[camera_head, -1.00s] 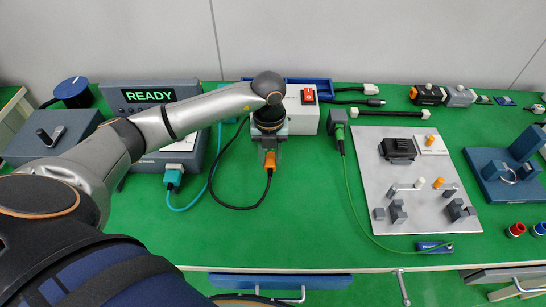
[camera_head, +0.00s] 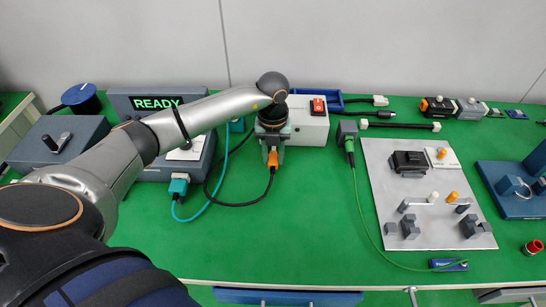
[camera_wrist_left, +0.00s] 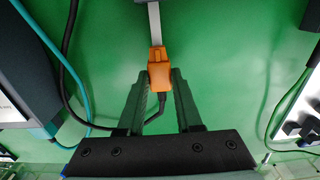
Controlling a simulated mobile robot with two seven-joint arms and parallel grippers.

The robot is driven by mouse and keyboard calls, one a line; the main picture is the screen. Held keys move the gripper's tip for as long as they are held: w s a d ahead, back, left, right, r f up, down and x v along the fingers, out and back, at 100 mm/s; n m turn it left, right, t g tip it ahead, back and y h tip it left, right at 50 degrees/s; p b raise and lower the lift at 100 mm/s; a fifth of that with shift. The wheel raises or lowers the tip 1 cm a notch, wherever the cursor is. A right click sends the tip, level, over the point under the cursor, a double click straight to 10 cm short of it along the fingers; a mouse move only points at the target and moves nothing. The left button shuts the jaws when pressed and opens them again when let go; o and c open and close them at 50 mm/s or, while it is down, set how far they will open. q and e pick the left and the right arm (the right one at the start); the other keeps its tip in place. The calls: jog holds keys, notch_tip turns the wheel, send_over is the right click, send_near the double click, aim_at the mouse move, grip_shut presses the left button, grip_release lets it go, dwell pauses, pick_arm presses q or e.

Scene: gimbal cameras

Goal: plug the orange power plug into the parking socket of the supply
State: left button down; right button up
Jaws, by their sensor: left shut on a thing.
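My left gripper (camera_head: 272,155) comes in from the left and points down at the left front of the white supply box (camera_head: 309,128). The supply box has a red switch on top. The gripper is shut on the orange power plug (camera_head: 272,161), which has a black cable looping left. In the left wrist view the orange plug (camera_wrist_left: 159,70) sits between the fingertips (camera_wrist_left: 161,92), with a light grey bar (camera_wrist_left: 154,25) running from its far end. I cannot tell whether that bar belongs to the plug. The parking socket is not clearly visible; my arm hides part of the supply. My right gripper is not in view.
A grey instrument reading READY (camera_head: 156,104) stands left, with a teal plug (camera_head: 179,186) and cable in front. A grey block with a green plug (camera_head: 347,140) is right of the supply; its green cable runs along a fixture plate (camera_head: 385,225). Green table between is clear.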

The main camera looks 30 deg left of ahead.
aim_at(273, 151)
pick_arm(q)
jog(key=shift+w+a+f+b, duration=0.1)
jog(key=shift+w+a+b, duration=0.4)
jog(key=shift+w+b, duration=0.25)
jog(key=shift+w+a, duration=0.35)
jog(key=shift+w, duration=0.35)
dwell(1.2)
jog(key=shift+w+a+b, duration=0.6)
jog(key=shift+w+b, duration=0.1)
jog(key=shift+w, duration=0.25)
jog(key=shift+w+a, duration=0.15)
jog(key=shift+w, duration=0.05)
dwell(0.4)
